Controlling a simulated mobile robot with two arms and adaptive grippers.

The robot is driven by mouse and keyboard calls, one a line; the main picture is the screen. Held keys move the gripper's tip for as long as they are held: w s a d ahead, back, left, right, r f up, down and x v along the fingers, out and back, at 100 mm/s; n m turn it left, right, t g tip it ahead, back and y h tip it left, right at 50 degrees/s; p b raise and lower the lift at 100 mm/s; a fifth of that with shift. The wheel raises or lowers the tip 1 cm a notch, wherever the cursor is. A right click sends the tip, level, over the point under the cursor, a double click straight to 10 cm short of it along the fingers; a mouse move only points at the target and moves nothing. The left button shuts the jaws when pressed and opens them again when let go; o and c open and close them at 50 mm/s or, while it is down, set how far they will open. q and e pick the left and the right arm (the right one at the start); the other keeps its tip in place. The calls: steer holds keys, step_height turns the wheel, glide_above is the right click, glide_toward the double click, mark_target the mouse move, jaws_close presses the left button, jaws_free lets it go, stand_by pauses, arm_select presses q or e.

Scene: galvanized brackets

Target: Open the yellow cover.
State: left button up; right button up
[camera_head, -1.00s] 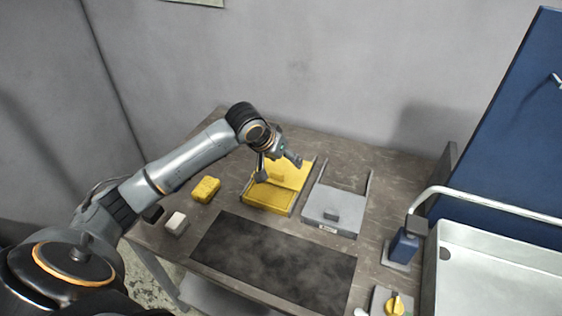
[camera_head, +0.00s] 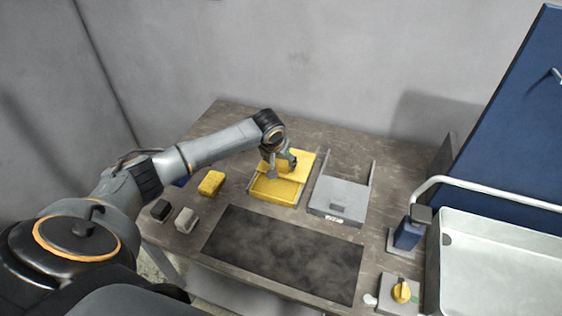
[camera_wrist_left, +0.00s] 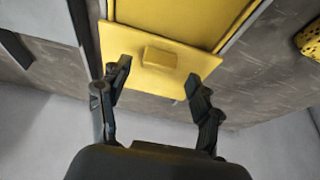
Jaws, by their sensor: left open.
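The yellow cover (camera_wrist_left: 160,57) is a flat plate with a small raised block handle (camera_wrist_left: 160,58). In the head view the cover (camera_head: 303,163) lies at the wall-side end of a yellow box (camera_head: 275,190), whose front part shows uncovered and recessed. My left gripper (camera_wrist_left: 158,78) is open, with its fingers apart on either side of the handle and the cover's edge near them. It also shows over the cover in the head view (camera_head: 281,172), partly hiding it. I cannot tell whether the fingers touch the cover. My right gripper is not in view.
A grey box with rails (camera_head: 338,200) stands right of the yellow one. A yellow sponge-like block (camera_head: 211,183), a black block (camera_head: 160,210) and a white block (camera_head: 186,220) lie left. A dark mat (camera_head: 280,250) is in front; a blue dispenser (camera_head: 407,235) and sink (camera_head: 500,225) are right.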

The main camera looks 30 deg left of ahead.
mark_target(287, 162)
arm_select(q)
steer(key=shift+w+f, duration=0.35)
steer(key=shift+f, duration=0.45)
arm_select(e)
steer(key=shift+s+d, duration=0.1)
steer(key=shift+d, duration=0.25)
arm_select(q)
jaws_close()
steer(key=w+b, duration=0.1)
steer(key=w, duration=0.2)
steer(key=shift+w+a+f+b, duration=0.1)
steer(key=shift+w+a+b, duration=0.1)
steer(key=shift+a+b, duration=0.2)
steer(key=shift+w+a, duration=0.1)
steer(key=shift+w, duration=0.25)
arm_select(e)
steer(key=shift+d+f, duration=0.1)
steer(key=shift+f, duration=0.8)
arm_select(q)
jaws_free()
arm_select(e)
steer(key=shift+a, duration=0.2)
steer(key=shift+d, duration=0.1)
